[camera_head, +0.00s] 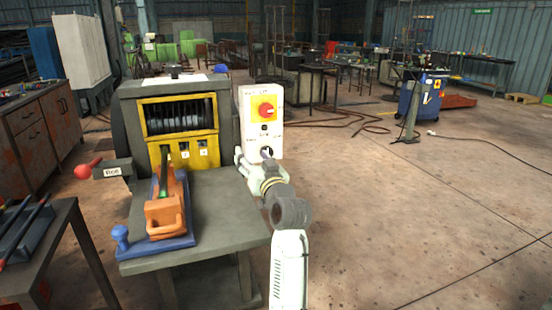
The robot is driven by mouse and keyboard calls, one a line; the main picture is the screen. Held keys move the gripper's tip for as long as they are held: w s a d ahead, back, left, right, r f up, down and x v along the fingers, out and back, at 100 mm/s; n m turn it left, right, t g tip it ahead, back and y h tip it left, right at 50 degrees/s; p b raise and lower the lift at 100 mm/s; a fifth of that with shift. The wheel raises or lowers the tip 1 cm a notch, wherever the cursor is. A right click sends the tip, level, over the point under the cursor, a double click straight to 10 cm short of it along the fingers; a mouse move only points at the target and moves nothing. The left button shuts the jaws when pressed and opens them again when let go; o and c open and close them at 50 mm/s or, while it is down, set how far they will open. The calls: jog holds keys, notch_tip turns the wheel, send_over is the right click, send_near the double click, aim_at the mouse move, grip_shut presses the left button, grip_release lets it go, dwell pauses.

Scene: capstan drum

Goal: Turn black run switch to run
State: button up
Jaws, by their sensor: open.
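A white control box (248,110) stands at the right side of the drum machine. On its upper face is a red rotary knob on a yellow plate (265,107). A small dark round control (264,127) sits below it. Small print beside the controls is too small to read. My gripper (254,156) is open in front of the lower part of the box and covers part of it. A dark part shows by the fingers, but I cannot tell whether it is the black run switch or whether the fingers touch it. The switch's position cannot be read.
The drum machine has a yellow-framed window (180,103) and a grey bench (222,205). An orange and blue fixture (166,215) lies on the bench. A red-knobbed lever (84,171) sticks out left. The floor to the right is open, with cables farther back.

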jog(key=w+d+f+m+h, duration=0.1)
jog(key=w+d+f+h, duration=0.1)
jog(key=d+f, duration=0.45)
jog(key=r+p+x, duration=0.1)
jog(key=p+x, duration=0.1)
jog(key=x, duration=0.8)
jog(key=shift+w+d+r+g, duration=0.15)
jog(key=shift+d+g, duration=0.1)
jog(key=shift+g, duration=0.05)
jog(key=shift+c, duration=0.2)
jog(key=c, duration=1.1)
